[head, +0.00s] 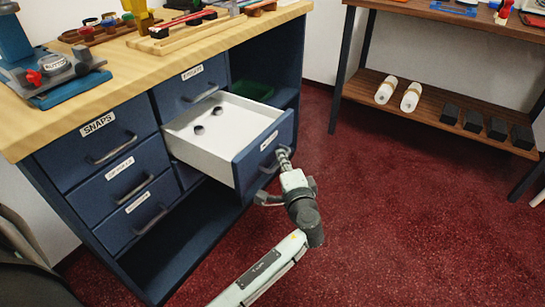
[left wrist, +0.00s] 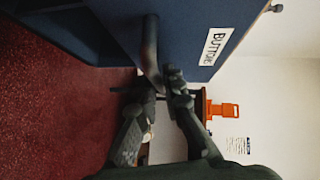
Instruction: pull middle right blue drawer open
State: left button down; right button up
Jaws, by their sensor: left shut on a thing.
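The middle right blue drawer (head: 251,160) stands well out of the cabinet in the head view. Its white inside (head: 235,120) holds two small dark round pieces. Its front also shows in the left wrist view (left wrist: 205,25), with a label that reads as buttons. My left gripper (head: 284,157) is at the drawer front. In the left wrist view its fingers (left wrist: 163,84) are shut on the dark bar handle (left wrist: 150,45). Part of the handle is hidden by the fingers. My right gripper is in neither view.
The upper right drawer (head: 193,86) and the left column with the snaps drawer (head: 98,147) are shut. The wooden countertop (head: 130,65) carries trays and tools. A wooden shelf (head: 450,95) with white rolls and black blocks stands at the right. Red floor (head: 400,210) is clear.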

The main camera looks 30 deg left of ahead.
pick_arm(q)
jog(key=shift+d, duration=0.15)
jog(key=c, duration=1.6)
grip_release()
